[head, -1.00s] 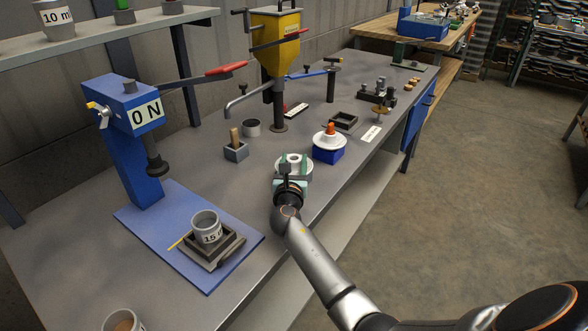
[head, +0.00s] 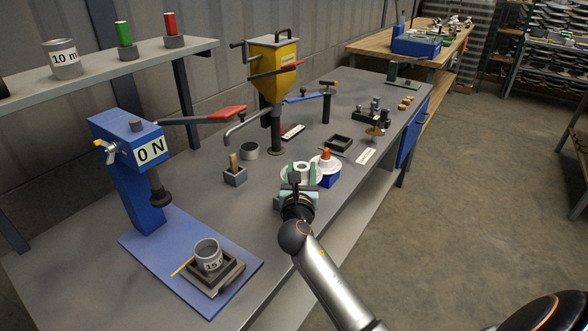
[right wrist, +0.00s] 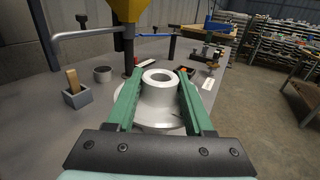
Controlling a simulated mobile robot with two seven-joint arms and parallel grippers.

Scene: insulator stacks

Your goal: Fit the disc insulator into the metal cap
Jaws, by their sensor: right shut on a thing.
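My right gripper (head: 297,178) has its green fingers on both sides of the hub of a white disc insulator (head: 302,167), seen from above and behind. In the right wrist view the insulator (right wrist: 159,95) shows a raised round hub with a hole, and a wide rim partly hidden by the fingers (right wrist: 156,98). A grey metal cup labelled "15" (head: 208,255), which looks like the metal cap, stands upright in a dark fixture on the blue press plate. It is well to the left of my right gripper and apart from it. My left gripper is not in view.
A blue press (head: 128,170) stands at left, a yellow hopper (head: 273,68) behind. Beside the held insulator, a white disc with an orange top (head: 326,160) sits on a blue block (head: 330,180). A grey block with a wooden handle (head: 235,177) stands nearby. The front middle bench is clear.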

